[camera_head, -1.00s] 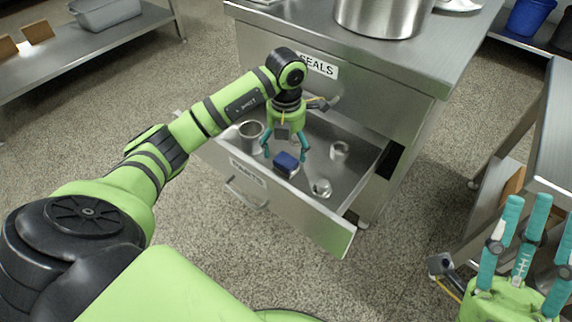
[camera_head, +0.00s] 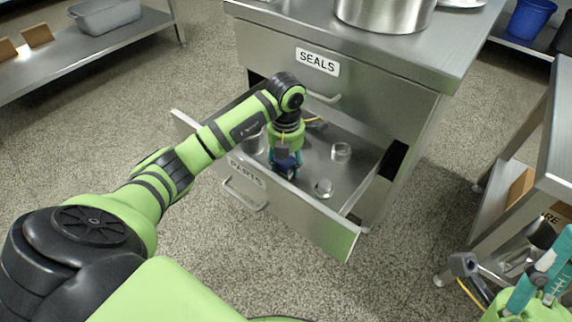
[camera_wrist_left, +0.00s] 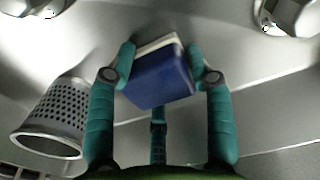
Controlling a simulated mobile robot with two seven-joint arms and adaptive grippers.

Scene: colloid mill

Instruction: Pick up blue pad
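The blue pad (camera_head: 285,165) is a small dark blue block with a pale layer on one side, in the open PARTS drawer (camera_head: 300,215). It also shows in the left wrist view (camera_wrist_left: 160,82). My left gripper (camera_head: 285,160) reaches down into the drawer with its teal fingers on both sides of the pad. In the left wrist view the fingertips (camera_wrist_left: 161,66) press against the pad's sides, and a third finger lies below it. My right gripper (camera_head: 540,275) is at the lower right corner, partly cut off, and empty as far as it shows.
Two small metal parts (camera_head: 341,152) (camera_head: 323,188) lie to the right in the drawer. The SEALS drawer (camera_head: 330,85) above is closed. A steel pot (camera_head: 385,12) stands on top. A bench stands at right.

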